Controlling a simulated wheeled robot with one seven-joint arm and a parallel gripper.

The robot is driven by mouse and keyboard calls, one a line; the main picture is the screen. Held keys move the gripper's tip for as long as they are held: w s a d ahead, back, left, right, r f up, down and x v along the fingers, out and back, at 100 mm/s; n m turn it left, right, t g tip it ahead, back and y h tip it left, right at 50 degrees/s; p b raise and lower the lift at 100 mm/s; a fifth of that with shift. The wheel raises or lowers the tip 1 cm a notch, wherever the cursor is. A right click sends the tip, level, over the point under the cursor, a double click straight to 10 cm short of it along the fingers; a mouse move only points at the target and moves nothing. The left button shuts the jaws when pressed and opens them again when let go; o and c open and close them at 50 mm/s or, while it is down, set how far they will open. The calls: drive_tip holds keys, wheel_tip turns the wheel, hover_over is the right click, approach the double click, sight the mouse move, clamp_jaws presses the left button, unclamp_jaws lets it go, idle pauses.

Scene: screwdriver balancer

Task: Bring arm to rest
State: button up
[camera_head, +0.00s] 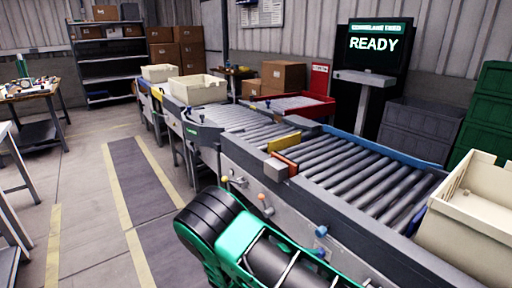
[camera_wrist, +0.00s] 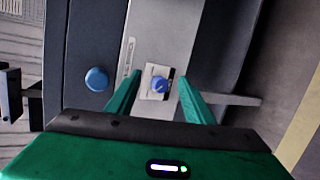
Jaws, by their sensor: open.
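My gripper (camera_wrist: 160,76) shows in the wrist view with its two green fingers spread apart and nothing held between them. A blue knob (camera_wrist: 159,84) on a pale square plate appears between the fingertips; I cannot tell how far the fingers are from it. In the head view, my green and black arm (camera_head: 262,252) reaches across the bottom middle, close to the near side of the roller conveyor (camera_head: 350,178). The gripper itself is not clearly visible there.
A round blue button (camera_wrist: 96,79) sits left of the knob. In the head view, the conveyor side carries orange-tipped handles (camera_head: 262,197) and a blue button (camera_head: 321,229). A cream bin (camera_head: 470,220) stands at right. A screen (camera_head: 374,43) reads READY.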

drive_tip(key=s+d+r+m+y, duration=0.2)
drive_tip(key=s+d+r+y, duration=0.3)
drive_tip(key=r, duration=0.6)
drive_tip(key=s+d+r+m+y, duration=0.2)
drive_tip(key=s+r+y, duration=0.3)
drive_tip(key=r, duration=0.7)
drive_tip(key=s+d+r+m+y, duration=0.2)
drive_tip(key=s+d+r+y, duration=0.15)
drive_tip(key=s+r, duration=0.55)
drive_tip(key=s+d+m+g, duration=0.5)
drive_tip(key=s+d, duration=0.6)
drive_tip(key=s, duration=0.3)
drive_tip(key=shift+s+d+m, duration=0.3)
drive_tip(key=shift+s+m, duration=0.1)
drive_tip(key=shift+m, duration=0.5)
drive_tip(key=shift+h, duration=0.25)
drive_tip(key=shift+w+f, duration=0.3)
drive_tip(key=shift+w, duration=0.35)
